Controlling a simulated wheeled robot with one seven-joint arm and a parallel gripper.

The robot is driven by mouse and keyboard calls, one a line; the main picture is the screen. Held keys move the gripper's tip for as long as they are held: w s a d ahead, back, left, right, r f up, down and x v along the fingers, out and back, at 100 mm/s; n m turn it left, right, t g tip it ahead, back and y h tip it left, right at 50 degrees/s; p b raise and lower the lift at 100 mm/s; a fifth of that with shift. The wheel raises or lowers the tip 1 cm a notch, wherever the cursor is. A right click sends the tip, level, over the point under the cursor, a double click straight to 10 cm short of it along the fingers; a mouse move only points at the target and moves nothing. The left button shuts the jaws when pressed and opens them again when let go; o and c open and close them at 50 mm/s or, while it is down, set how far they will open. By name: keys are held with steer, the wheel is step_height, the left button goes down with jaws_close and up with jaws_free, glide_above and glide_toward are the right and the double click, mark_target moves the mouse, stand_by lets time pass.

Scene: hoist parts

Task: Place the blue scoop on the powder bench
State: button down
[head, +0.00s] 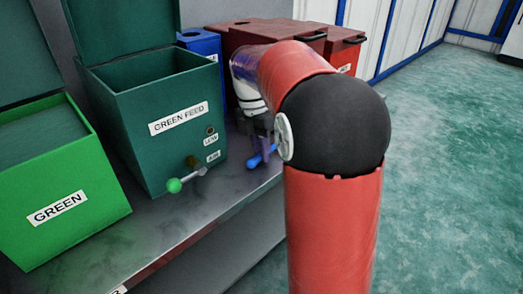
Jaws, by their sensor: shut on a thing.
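My gripper (263,150) is at the middle of the view, over the grey metal bench (185,220), partly hidden behind my arm. It is shut on a blue rod-like piece, which I take to be the handle of the blue scoop (255,162). The rounded blue end sticks out to the left below the fingers. The rest of the scoop is hidden by my gripper and arm. It is close above or at the bench top near the front edge; I cannot tell whether it touches. No label naming the powder bench is readable.
A dark green bin marked GREEN FEED (155,120) stands open left of my gripper, with a green-knobbed lever (175,185) in front. A green bin (70,185) is further left. A blue bin (203,43) and dark red bins (255,35) stand behind. Open floor (450,150) lies right.

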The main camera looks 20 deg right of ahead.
steer(key=c, duration=1.8)
jaws_free()
steer(key=shift+f, duration=0.15)
steer(key=shift+c, duration=0.2)
steer(key=o, duration=0.5)
steer(key=shift+c, duration=0.2)
step_height(320, 180, up, 12)
steer(key=w+p, duration=0.2)
steer(key=p, duration=0.2)
steer(key=s+a+f+m+t, duration=0.2)
steer(key=s+a+f+m, duration=0.1)
steer(key=s+m, duration=0.4)
steer(key=s+a+f+m+t, duration=0.2)
steer(key=s+a+m+t, duration=0.1)
steer(key=s+m, duration=0.4)
steer(key=s+a+f+m+t, duration=0.2)
steer(key=s+a+f+m, duration=0.1)
steer(key=s+m, duration=0.4)
steer(key=shift+s+f+m+t+y, duration=0.25)
steer(key=shift+f+m+t+y, duration=0.05)
steer(key=shift+f+m+y, duration=0.1)
